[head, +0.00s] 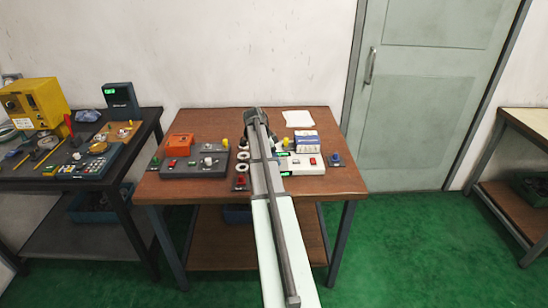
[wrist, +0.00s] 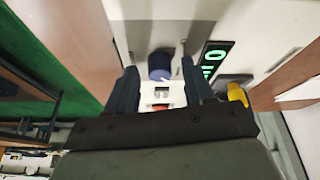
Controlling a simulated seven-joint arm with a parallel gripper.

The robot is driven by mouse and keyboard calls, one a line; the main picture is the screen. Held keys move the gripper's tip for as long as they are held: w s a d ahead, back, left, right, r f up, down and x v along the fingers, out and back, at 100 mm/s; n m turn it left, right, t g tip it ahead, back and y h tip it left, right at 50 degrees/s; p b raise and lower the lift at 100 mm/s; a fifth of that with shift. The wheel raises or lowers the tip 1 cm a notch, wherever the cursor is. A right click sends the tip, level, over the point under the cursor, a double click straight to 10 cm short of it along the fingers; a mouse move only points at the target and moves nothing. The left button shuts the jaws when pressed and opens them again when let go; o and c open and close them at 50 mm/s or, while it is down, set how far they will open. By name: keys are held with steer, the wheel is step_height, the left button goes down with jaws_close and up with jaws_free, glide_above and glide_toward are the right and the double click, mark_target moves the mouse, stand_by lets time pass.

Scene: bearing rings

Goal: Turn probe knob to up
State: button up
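A dark blue round knob (wrist: 161,65) stands on a pale panel (wrist: 150,12) in the wrist view; no readable label shows whether it is the probe knob, and its pointing direction is unclear. My gripper (wrist: 162,76) is open, with one finger on each side of the knob's place in the picture and visible gaps to it. Nothing is held. In the head view my arm covers part of the white instrument box (head: 308,168), which has a red switch (head: 312,161) and green displays. My fingertips are not clear there.
A green-lit display (wrist: 213,55) and a yellow knob (wrist: 237,93) lie close to the right finger. On the wooden table (head: 205,120) are an orange box (head: 179,145), a grey control panel (head: 190,172), white rings (head: 242,162) and a blue button (head: 336,158).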

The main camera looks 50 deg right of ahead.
jaws_close()
steer(key=shift+s+a+n, duration=0.1)
steer(key=shift+n, duration=0.2)
steer(key=n, duration=0.2)
steer(key=n+t, duration=0.1)
steer(key=n, duration=0.1)
steer(key=shift+s+a+t+h, duration=0.1)
steer(key=shift+s+t+h, duration=0.05)
steer(key=shift+t+h, duration=0.2)
steer(key=n+t, duration=0.1)
steer(key=n, duration=0.3)
steer(key=shift+s+n+t, duration=0.15)
steer(key=shift+n+t, duration=0.15)
steer(key=shift+t, duration=0.05)
steer(key=n+t, duration=0.1)
steer(key=n, duration=0.3)
steer(key=shift+s+t, duration=0.1)
steer(key=shift+t, duration=0.3)
steer(key=n, duration=0.2)
steer(key=n+t+y, duration=0.1)
steer(key=n, duration=0.1)
steer(key=shift+s+d+y, duration=0.1)
steer(key=shift+d+y, duration=0.1)
steer(key=shift+y, duration=0.05)
steer(key=shift+n, duration=0.5)
